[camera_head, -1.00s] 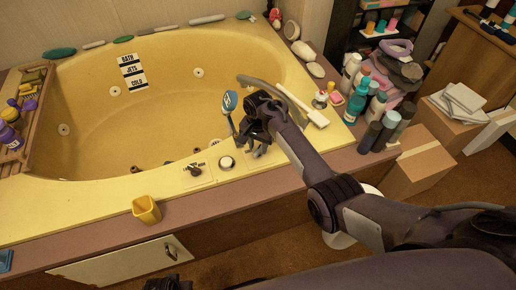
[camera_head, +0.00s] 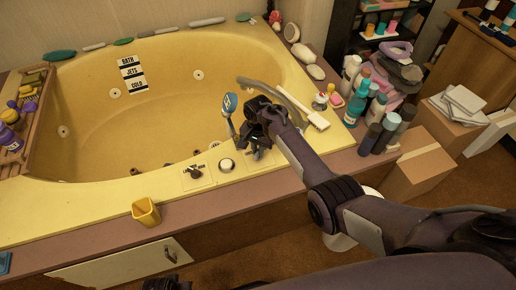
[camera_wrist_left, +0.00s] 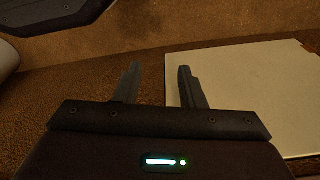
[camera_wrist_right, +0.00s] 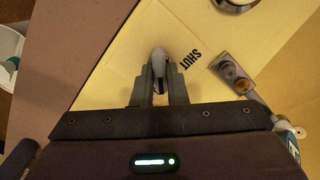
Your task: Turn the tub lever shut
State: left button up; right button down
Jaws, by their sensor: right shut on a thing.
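The tub lever (camera_wrist_right: 159,62) is a small grey handle on the yellow tub deck, beside a printed "SHUT" label (camera_wrist_right: 189,61). In the right wrist view my right gripper (camera_wrist_right: 159,80) has its fingers closed around the lever. In the head view my right gripper (camera_head: 258,150) is low over the front right deck and hides most of the lever. My left gripper (camera_wrist_left: 158,75) is open and empty, with carpet and a pale panel beyond it. Only a dark part of it shows at the bottom edge of the head view.
A yellow cup (camera_head: 146,211) stands on the front ledge. Bottles (camera_head: 380,130) crowd the right corner.

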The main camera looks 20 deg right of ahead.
jog(key=n+p, duration=0.2)
jog(key=n, duration=0.1)
jog(key=shift+r+n, duration=0.15)
jog(key=shift+n, duration=0.15)
jog(key=n+p, duration=0.1)
jog(key=n, duration=0.1)
jog(key=shift+n, duration=0.4)
jog(key=n, duration=0.2)
jog(key=shift+n+p, duration=0.3)
jog(key=shift+p, duration=0.05)
jog(key=n, duration=0.2)
jog(key=shift+n, duration=0.4)
jog(key=n, duration=0.4)
pick_arm(q)
jog(key=s+a+f, duration=0.2)
jog(key=s+f, duration=0.3)
jog(key=f, duration=0.2)
jog(key=shift+s+a, duration=0.25)
jog(key=shift+s, duration=0.1)
pick_arm(e)
jog(key=shift+n, duration=0.9)
pick_arm(q)
jog(key=shift+w+r, duration=0.2)
jog(key=shift+s, duration=0.15)
jog(key=shift+s+f, duration=0.15)
jog(key=shift+s, duration=0.05)
pick_arm(e)
jog(key=c, duration=1.4)
grip_release()
jog(key=shift+c, duration=0.2)
